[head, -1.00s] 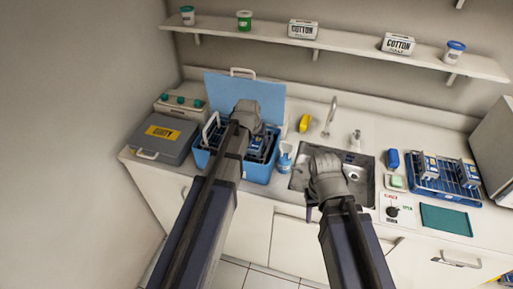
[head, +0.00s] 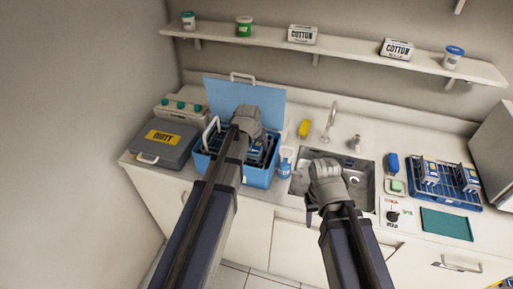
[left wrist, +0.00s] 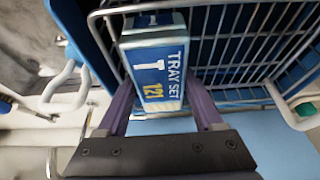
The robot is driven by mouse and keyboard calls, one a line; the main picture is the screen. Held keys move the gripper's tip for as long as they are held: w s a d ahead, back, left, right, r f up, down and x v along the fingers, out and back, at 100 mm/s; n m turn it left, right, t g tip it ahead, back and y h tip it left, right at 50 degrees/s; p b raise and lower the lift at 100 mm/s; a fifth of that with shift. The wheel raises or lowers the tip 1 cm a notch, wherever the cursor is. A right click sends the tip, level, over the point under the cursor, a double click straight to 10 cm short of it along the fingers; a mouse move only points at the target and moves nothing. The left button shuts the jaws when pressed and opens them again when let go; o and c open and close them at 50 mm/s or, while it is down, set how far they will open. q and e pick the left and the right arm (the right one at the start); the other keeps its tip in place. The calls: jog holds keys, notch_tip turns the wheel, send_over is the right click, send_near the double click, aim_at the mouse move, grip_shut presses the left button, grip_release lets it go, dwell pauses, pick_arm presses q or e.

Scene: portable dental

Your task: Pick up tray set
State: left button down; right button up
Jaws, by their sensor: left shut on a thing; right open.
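A blue-and-white tray set (left wrist: 155,75) labelled "TRAY SET 121" stands in a wire basket (left wrist: 240,45) in the left wrist view. My left gripper (left wrist: 163,108) is shut on it, with one purple finger at each side. In the head view my left gripper (head: 248,128) is over the open blue box (head: 244,178), and my arm hides much of the basket inside. My right gripper (head: 323,188) is open and appears empty, above the sink's left part; its fingertips are mostly hidden.
A grey case (head: 163,140) stands left of the box. A spray bottle (head: 285,162), sink (head: 355,170) and faucet (head: 331,115) are to the right. A blue rack (head: 448,195) with similar packs is further right. A shelf (head: 345,55) runs above.

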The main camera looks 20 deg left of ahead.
aim_at(257, 143)
pick_arm(q)
notch_tip(257, 143, up, 10)
jog(key=p, duration=1)
